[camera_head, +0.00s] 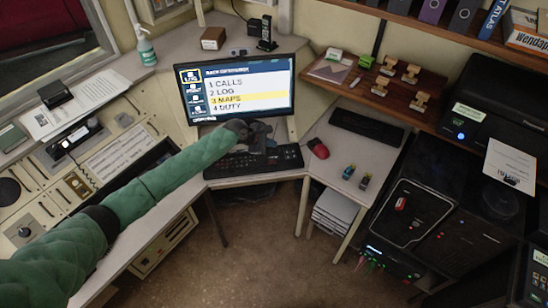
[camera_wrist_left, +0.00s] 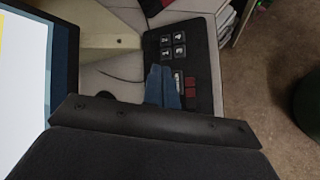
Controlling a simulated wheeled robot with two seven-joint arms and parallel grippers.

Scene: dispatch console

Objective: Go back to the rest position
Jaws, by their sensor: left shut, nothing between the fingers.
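My left arm reaches in from the left in the head view, in a green sleeve. My left gripper (camera_head: 262,138) is shut and empty, held in front of the monitor and over the black keyboard (camera_head: 285,158). In the left wrist view its bluish fingers (camera_wrist_left: 163,88) are together over the keyboard's key block (camera_wrist_left: 174,40), near two red keys. I cannot tell whether the fingertips touch the keys. The monitor (camera_head: 240,82) shows a menu of calls, log, maps and duty, with "3 MAPS" highlighted. My right gripper is not in view.
Stamps (camera_head: 410,73) stand on the wooden shelf. The radio console (camera_head: 75,180) lies under and beside my left arm. Open carpet (camera_head: 260,250) is in front.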

